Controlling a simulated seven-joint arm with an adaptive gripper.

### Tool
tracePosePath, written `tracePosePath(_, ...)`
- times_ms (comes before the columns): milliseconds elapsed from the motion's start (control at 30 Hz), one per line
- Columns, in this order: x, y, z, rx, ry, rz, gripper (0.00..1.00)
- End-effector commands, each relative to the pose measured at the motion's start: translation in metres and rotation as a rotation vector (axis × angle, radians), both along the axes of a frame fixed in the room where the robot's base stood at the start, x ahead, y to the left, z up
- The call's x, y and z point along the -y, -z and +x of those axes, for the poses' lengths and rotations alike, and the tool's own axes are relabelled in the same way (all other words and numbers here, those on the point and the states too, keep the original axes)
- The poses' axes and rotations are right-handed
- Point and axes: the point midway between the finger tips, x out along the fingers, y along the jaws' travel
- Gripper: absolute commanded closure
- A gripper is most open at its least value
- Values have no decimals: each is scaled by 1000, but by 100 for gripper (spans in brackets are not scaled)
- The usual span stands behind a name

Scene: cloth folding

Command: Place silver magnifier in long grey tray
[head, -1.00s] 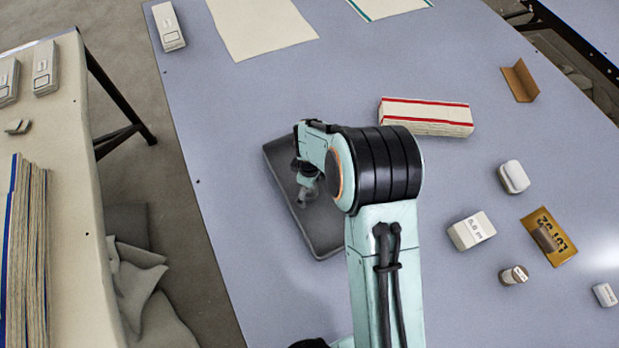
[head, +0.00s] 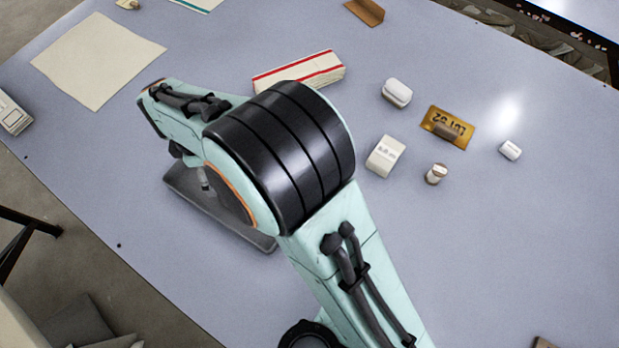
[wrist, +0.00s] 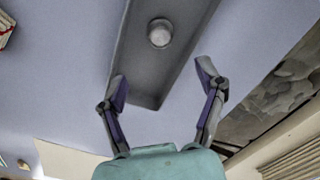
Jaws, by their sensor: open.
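The long grey tray (head: 235,230) lies on the table, partly hidden behind my arm in the head view. In the wrist view the tray (wrist: 145,75) runs away from my gripper. A round, silver-looking piece (wrist: 160,33), which looks like the magnifier, sits inside the tray, away from its near end. My gripper (wrist: 162,82) is open, with one finger on each side of the tray's near end and nothing between them. The silver piece is beyond the fingertips and apart from them. In the head view my arm largely hides the fingers.
A red-striped stack (head: 298,74) lies behind my arm. To the right are a white box (head: 385,156), a white rounded item (head: 397,93), a small jar (head: 436,173), a brown label plate (head: 447,128) and a small white block (head: 510,150). The table's front right is mostly clear.

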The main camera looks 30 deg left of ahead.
Motion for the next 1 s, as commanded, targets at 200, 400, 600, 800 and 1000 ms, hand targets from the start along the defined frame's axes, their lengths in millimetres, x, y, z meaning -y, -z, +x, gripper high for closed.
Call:
tracePosePath(200,42,-33,50,9,227,3,30)
tracePosePath(400,214,-105,120,6,980,4,30)
tracePosePath(600,352,-127,75,-36,1716,15,30)
tracePosePath(800,390,-121,28,-76,2089,28,30)
tracePosePath(1000,394,-119,21,-84,2145,29,30)
